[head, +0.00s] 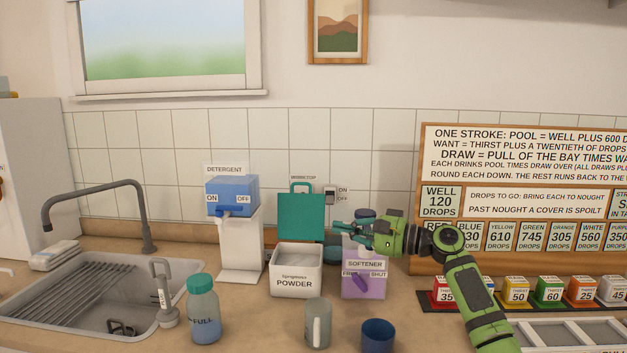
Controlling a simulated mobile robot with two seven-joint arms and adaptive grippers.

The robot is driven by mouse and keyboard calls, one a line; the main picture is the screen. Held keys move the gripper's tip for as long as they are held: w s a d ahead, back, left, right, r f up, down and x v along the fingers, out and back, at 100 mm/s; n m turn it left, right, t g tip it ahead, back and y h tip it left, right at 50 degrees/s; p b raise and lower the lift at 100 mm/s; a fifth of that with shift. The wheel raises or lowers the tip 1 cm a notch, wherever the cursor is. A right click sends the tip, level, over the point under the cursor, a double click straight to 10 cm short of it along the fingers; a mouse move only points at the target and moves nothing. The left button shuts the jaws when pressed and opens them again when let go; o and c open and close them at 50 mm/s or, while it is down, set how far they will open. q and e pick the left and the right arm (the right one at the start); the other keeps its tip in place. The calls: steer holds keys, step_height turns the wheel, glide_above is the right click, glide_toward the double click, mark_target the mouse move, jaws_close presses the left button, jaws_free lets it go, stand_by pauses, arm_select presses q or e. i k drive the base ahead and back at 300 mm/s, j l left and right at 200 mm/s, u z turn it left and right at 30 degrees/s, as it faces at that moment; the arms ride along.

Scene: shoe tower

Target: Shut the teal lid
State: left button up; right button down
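The teal lid (300,217) stands upright and open at the back of the white powder box (297,283). White powder shows inside the open box. A small handle tab sticks up from the lid's top edge. My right gripper (347,232) comes in from the right, with its fingers just right of the lid, above the gap between the powder box and the purple softener box. I see nothing held in it, but the fingers are small and overlap, so I cannot tell how far apart they are. My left gripper is not in view.
The purple softener box (363,282) stands right of the powder box. A blue detergent dispenser (232,197) on a white stand is at its left. A teal-capped bottle (203,310), a grey mug (318,324) and a blue cup (378,335) stand in front. A sink (105,300) lies left.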

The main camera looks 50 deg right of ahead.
mark_target(300, 216)
steer(key=i+l, duration=0.25)
steer(key=l, duration=0.15)
steer(key=i+l, duration=0.2)
steer(key=l, duration=0.2)
steer(key=i+l, duration=0.25)
steer(key=l, duration=0.15)
